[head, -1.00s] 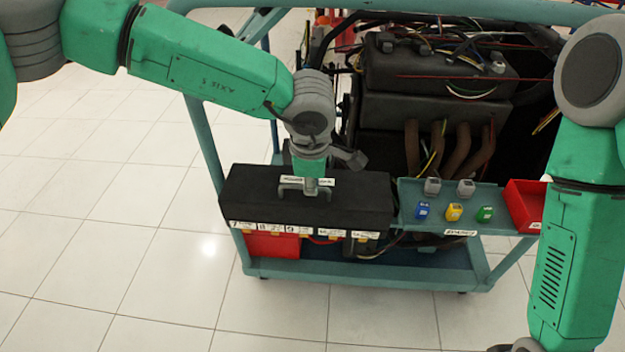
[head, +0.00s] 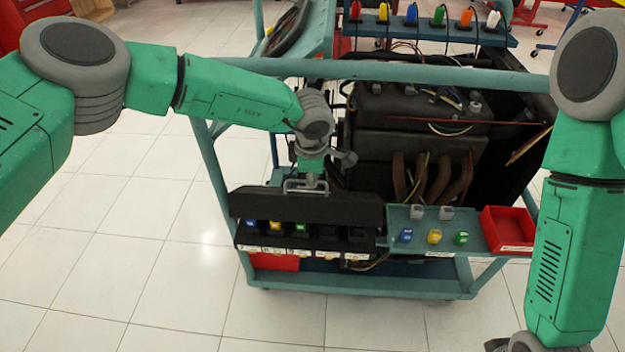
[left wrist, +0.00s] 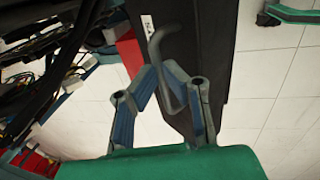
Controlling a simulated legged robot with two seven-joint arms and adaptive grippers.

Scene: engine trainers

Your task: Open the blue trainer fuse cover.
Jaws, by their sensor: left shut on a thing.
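The black fuse cover (head: 350,210) on the blue trainer is tilted up, and the fuse box (head: 306,243) shows beneath it. Blue (head: 250,226), yellow (head: 276,227) and green (head: 301,228) fuses sit in its left slots; the right slots look dark. My left gripper (head: 307,181) is shut on the cover's grey handle (head: 291,186), at the cover's upper edge. In the left wrist view the fingers (left wrist: 172,88) close around the hooked handle (left wrist: 158,45), beside the dark cover (left wrist: 205,50).
A tray (head: 398,216) right of the fuse box holds loose blue, yellow, green and grey fuses. A red bin (head: 507,229) stands at its right end. The engine (head: 420,140) and a frame rail (head: 400,72) are behind. The floor in front is clear.

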